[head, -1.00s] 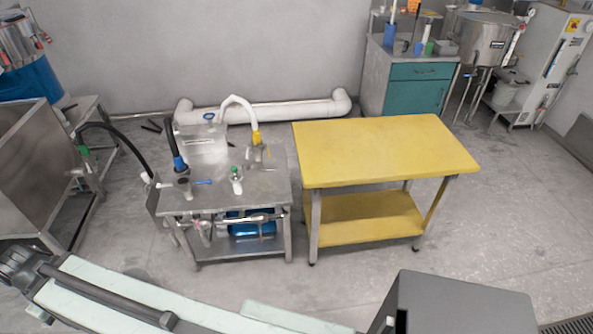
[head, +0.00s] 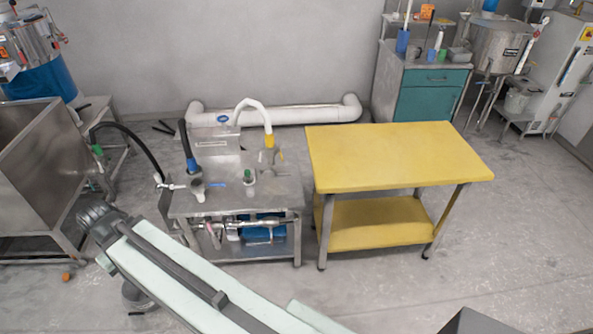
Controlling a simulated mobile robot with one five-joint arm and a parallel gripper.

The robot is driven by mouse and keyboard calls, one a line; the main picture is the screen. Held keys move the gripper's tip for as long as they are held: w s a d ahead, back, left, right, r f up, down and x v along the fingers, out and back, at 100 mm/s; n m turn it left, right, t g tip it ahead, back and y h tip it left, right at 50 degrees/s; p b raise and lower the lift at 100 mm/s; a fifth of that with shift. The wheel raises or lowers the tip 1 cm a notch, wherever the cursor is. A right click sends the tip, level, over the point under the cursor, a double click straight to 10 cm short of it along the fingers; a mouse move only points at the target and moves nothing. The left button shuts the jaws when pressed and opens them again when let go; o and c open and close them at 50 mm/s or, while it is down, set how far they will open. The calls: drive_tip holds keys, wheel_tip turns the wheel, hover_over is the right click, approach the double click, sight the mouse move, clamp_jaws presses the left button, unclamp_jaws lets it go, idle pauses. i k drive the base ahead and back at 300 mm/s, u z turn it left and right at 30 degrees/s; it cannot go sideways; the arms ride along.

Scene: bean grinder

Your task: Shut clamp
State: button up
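I cannot pick out the clamp for certain. Small fittings stand on the steel table (head: 225,205): a blue-collared black hose end (head: 190,150), a white hose with a yellow collar (head: 268,142), and a small white fitting with a green top (head: 249,177). Steel pipework (head: 230,226) runs under its top. My arm reaches up from the bottom edge to the left, in front of the table. Its dark end, with my gripper (head: 96,215), is left of the table and apart from it in the picture. The fingers are too unclear to tell open from shut.
A yellow table (head: 400,157) stands right of the steel table. A steel tank (head: 35,160) is at the left. A white pipe (head: 300,115) lies along the wall. A teal cabinet (head: 433,95) is at the back right.

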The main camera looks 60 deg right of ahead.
sight(266, 168)
drive_tip(key=z, duration=0.15)
drive_tip(key=i, duration=1)
drive_tip(key=u, duration=0.1)
